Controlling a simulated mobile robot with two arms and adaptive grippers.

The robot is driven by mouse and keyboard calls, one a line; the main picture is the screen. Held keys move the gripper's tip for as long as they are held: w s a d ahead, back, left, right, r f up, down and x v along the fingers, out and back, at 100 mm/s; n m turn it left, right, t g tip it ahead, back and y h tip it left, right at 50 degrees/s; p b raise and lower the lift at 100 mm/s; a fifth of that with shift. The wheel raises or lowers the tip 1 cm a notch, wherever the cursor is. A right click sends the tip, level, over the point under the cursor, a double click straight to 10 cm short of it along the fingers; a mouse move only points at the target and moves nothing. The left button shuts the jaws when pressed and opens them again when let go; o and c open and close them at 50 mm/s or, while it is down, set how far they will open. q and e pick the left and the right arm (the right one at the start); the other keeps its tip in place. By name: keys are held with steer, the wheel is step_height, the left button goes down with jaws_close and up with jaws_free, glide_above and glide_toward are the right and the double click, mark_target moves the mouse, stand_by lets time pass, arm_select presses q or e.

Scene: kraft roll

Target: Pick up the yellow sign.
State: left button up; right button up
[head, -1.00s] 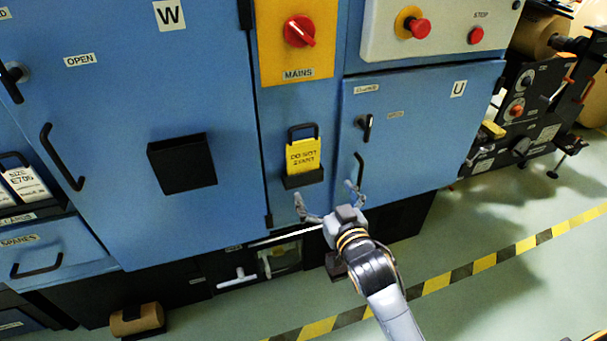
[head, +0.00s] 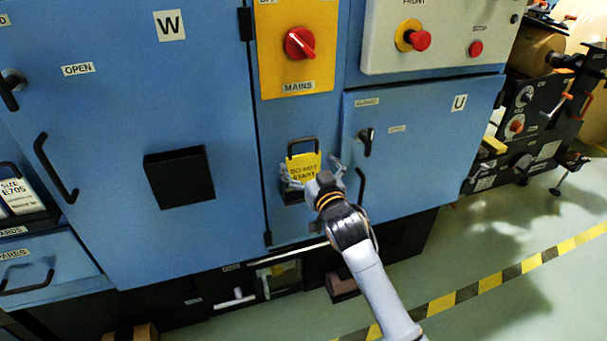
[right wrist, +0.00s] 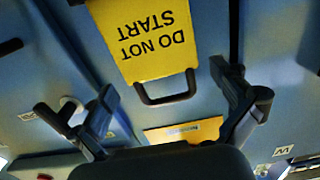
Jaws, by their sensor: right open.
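The yellow sign (head: 304,165) reads "DO NOT START" and has a black loop handle on top. It stands upright against the blue cabinet front, below the mains switch. My right gripper (head: 314,172) is open in front of the sign, with its fingers spread to either side of it. In the right wrist view the sign (right wrist: 150,40) appears upside down, with its handle (right wrist: 168,92) between the open fingers and no finger visibly touching it. My left gripper is out of view.
The red mains switch (head: 300,43) on a yellow plate is above the sign. A black box (head: 180,177) sticks out of the door at left. The U door's handles (head: 361,185) are close to the right of my gripper. Open floor (head: 480,240) lies at right.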

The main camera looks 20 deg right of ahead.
steer(key=shift+w, duration=0.8)
steer(key=c, duration=1)
